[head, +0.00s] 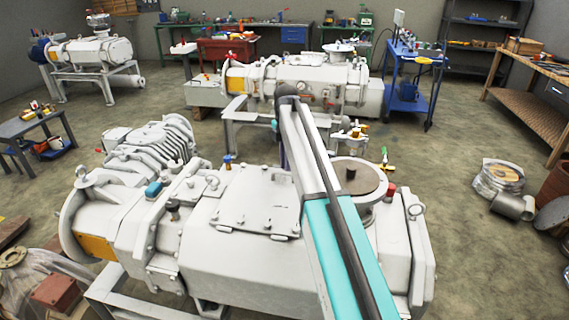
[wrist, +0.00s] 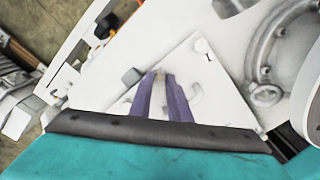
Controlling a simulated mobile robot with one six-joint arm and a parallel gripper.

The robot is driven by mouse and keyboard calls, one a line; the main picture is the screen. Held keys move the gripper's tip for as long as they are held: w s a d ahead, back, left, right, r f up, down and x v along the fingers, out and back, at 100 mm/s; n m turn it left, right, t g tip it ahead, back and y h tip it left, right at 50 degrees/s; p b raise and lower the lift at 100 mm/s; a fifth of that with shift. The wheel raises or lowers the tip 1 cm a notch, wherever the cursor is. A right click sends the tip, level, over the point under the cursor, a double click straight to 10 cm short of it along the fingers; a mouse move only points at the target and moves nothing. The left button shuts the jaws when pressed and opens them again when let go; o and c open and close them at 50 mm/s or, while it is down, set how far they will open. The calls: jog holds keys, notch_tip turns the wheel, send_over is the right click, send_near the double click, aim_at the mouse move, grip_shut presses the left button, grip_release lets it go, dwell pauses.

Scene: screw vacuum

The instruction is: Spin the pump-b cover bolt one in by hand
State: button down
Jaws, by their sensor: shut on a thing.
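My gripper (wrist: 160,76) shows in the wrist view as two purple fingers, close together over a pale plate. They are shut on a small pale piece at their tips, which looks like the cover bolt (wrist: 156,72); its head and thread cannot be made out. The pale cover plate (wrist: 190,75) lies under the fingers and carries a mark like a "1" near its upper corner. I cannot tell whether the bolt touches a hole. In the head view my arm hides most of the gripper.
A large white pump (head: 165,245) with a flat bolted top plate (head: 250,205) fills the foreground. Another pump (head: 300,85) stands behind it. A blue cart (head: 405,100) stands at the back right. The floor on the right (head: 440,180) has free room.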

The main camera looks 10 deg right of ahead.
jog(key=shift+w+r+m, duration=0.15)
jog(key=shift+w+m, duration=0.05)
jog(key=shift+m, duration=0.1)
